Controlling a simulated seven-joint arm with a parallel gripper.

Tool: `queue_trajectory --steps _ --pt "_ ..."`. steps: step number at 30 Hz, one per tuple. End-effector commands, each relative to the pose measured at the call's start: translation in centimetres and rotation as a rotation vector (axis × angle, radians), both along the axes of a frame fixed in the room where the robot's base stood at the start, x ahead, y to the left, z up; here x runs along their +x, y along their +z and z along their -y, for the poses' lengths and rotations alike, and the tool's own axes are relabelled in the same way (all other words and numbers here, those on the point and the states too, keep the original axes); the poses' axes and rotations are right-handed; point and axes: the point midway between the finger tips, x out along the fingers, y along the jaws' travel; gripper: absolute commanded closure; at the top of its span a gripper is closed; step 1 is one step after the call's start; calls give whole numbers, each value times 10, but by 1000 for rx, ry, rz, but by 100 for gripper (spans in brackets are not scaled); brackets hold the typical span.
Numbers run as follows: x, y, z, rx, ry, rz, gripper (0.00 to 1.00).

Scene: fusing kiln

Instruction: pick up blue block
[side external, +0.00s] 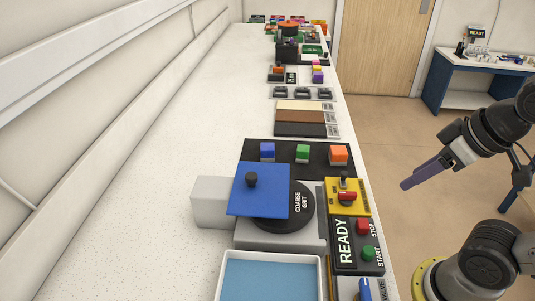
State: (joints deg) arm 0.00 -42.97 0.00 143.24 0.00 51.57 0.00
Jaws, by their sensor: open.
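A small blue block (267,149) sits at the left end of a black tray (285,174) on the long white bench, next to a green block (303,151) and an orange block (339,154). Part of the tray's front is hidden behind a larger flat blue plate. My gripper (408,184) is at the right, in the air beyond the bench's right edge, well apart from the blue block. Its purple fingers point left and slightly down, and it is open and holds nothing visible.
The blue plate (262,198) with a dark knob lies over a black COARSE GRIT disc (297,217). A yellow switch box (347,207) and a READY panel (344,257) stand along the right edge. The bench's left side is clear.

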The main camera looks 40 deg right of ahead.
Motion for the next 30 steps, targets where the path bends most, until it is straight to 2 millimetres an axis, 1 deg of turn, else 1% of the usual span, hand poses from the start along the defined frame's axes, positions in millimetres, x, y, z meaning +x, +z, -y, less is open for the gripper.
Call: queue_trajectory --steps 8,12,14,22,26,27,30 --pt "0 0 0 0 0 0 50" --pt "0 0 0 0 0 0 25" --pt "0 0 0 0 0 0 15" --pt "0 0 0 -1 3 0 15" --pt "-5 -2 0 -27 53 -23 15" --pt "-5 3 0 -44 85 -25 15" --pt "5 34 0 -88 167 -5 15"
